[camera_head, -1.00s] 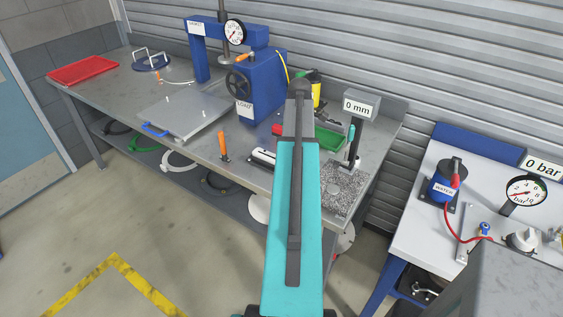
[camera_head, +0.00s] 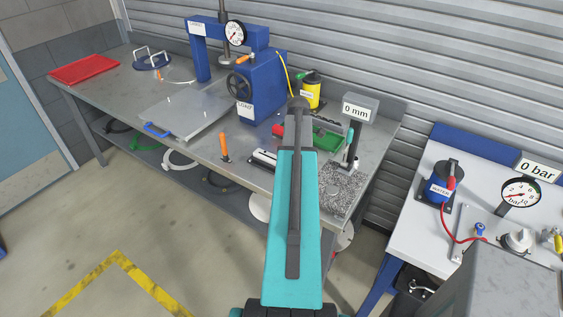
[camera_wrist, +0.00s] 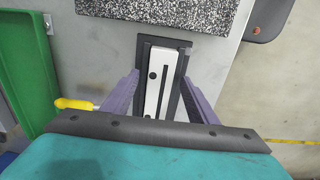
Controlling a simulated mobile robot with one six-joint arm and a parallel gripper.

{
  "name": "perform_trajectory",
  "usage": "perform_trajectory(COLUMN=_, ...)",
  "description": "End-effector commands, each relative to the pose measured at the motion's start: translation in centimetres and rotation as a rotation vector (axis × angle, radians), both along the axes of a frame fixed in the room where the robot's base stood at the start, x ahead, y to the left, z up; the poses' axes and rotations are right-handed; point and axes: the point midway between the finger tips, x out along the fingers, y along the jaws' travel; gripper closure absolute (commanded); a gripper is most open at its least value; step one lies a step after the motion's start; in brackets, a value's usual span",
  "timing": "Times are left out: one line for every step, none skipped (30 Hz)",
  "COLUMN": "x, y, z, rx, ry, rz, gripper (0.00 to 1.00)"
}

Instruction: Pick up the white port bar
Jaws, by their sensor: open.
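The white port bar (camera_wrist: 162,84) lies in a dark holder (camera_wrist: 145,47) on the bench, with a dark slot and dark round holes in its top. In the head view the bar (camera_head: 265,157) shows near the bench's front edge, partly hidden by my teal arm. My gripper (camera_wrist: 160,80) is open, with one purple finger on each side of the bar in the wrist view. The fingers look apart from the bar, but their height over it is hard to tell. The bar's near end is hidden behind my wrist. The head view hides my fingers behind the arm.
A speckled stone plate (camera_head: 342,188) with a gauge stand (camera_head: 352,140) is close by. A green tray (camera_wrist: 22,62) and a yellow-handled tool (camera_wrist: 75,104) are at the wrist view's left. An orange-handled tool (camera_head: 224,147) stands left of the bar. The blue press (camera_head: 262,85) is behind.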

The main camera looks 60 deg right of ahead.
Motion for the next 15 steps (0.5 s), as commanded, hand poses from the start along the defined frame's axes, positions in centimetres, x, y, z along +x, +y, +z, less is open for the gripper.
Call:
perform_trajectory(x=-0.01, y=-0.01, z=-0.01, rx=0.000, ry=0.000, rz=0.000, gripper=0.47)
perform_trajectory(x=-0.01, y=-0.01, z=-0.01, rx=0.000, ry=0.000, rz=0.000, gripper=0.47)
perform_trajectory(x=-0.01, y=-0.01, z=-0.01, rx=0.000, ry=0.000, rz=0.000, gripper=0.47)
perform_trajectory(x=-0.01, y=-0.01, z=0.00, rx=0.000, ry=0.000, rz=0.000, gripper=0.47)
perform_trajectory(x=-0.01, y=-0.01, z=0.00, rx=0.000, ry=0.000, rz=0.000, gripper=0.47)
perform_trajectory(x=-0.01, y=-0.01, z=0.01, rx=0.000, ry=0.000, rz=0.000, gripper=0.47)
perform_trajectory(x=-0.02, y=-0.01, z=0.01, rx=0.000, ry=0.000, rz=0.000, gripper=0.47)
perform_trajectory(x=-0.02, y=-0.01, z=0.01, rx=0.000, ry=0.000, rz=0.000, gripper=0.47)
perform_trajectory(x=-0.02, y=-0.01, z=0.02, rx=0.000, ry=0.000, rz=0.000, gripper=0.47)
perform_trajectory(x=-0.02, y=-0.01, z=0.02, rx=0.000, ry=0.000, rz=0.000, gripper=0.47)
perform_trajectory(x=-0.03, y=-0.01, z=0.02, rx=0.000, ry=0.000, rz=0.000, gripper=0.47)
perform_trajectory(x=-0.03, y=-0.01, z=0.02, rx=0.000, ry=0.000, rz=0.000, gripper=0.47)
perform_trajectory(x=-0.03, y=-0.01, z=0.03, rx=0.000, ry=0.000, rz=0.000, gripper=0.47)
perform_trajectory(x=-0.03, y=-0.01, z=0.03, rx=0.000, ry=0.000, rz=0.000, gripper=0.49)
perform_trajectory(x=-0.03, y=-0.02, z=0.03, rx=0.000, ry=0.000, rz=0.000, gripper=0.55)
